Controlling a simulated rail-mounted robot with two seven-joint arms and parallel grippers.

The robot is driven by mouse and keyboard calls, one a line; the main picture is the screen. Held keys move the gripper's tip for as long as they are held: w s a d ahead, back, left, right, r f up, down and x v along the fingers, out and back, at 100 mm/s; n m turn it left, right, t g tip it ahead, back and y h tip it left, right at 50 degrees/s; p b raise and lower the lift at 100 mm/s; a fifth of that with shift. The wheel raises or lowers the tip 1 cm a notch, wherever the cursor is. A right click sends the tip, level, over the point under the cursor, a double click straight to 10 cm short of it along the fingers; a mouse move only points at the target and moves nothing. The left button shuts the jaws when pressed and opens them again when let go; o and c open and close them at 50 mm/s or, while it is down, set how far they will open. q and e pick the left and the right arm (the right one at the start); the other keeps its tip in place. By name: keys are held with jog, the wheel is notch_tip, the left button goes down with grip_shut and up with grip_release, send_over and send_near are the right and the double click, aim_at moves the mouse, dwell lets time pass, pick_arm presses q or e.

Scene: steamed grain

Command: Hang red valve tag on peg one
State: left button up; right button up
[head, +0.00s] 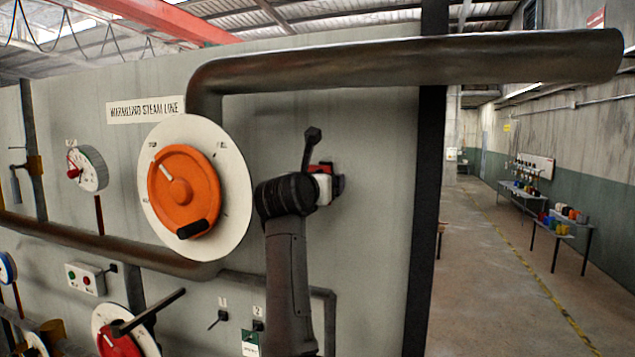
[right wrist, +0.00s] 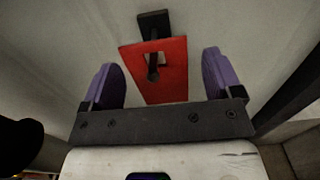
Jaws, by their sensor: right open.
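The red valve tag (right wrist: 170,88) hangs on a black peg (right wrist: 153,72), which passes through the tag's hole in the right wrist view. In the head view a small part of red (head: 321,168) shows at the panel behind my right wrist. My right gripper (right wrist: 160,62) is open, with one purple finger on each side of the tag and gaps between. In the head view my right gripper (head: 324,188) is mostly hidden by its own wrist. Low on the panel are pegs marked 1 (head: 220,316) and 2 (head: 258,325); peg one looks bare. My left gripper is out of view.
The orange handwheel (head: 183,190) on its white disc stands close left of my right arm. A thick pipe (head: 400,62) crosses above. A green-and-white tag (head: 250,343) hangs below peg two. A red lever valve (head: 122,335) is lower left. Open floor lies right of the panel.

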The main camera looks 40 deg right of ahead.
jog(key=shift+c, duration=0.3)
jog(key=c, duration=1)
jog(key=shift+o, duration=0.2)
dwell(0.3)
jog(key=shift+r, duration=0.2)
jog(key=shift+s+a, duration=0.25)
jog(key=shift+a, duration=0.2)
dwell(0.5)
jog(key=shift+s+a+b, duration=0.2)
jog(key=shift+a+b, duration=0.1)
jog(key=shift+b, duration=0.05)
jog(key=shift+s+a, duration=0.2)
jog(key=shift+a, duration=0.1)
jog(key=shift+s+a+b, duration=0.15)
jog(key=shift+a+b, duration=0.15)
jog(key=shift+b, duration=0.1)
jog(key=shift+s+a, duration=0.15)
jog(key=shift+a, duration=0.05)
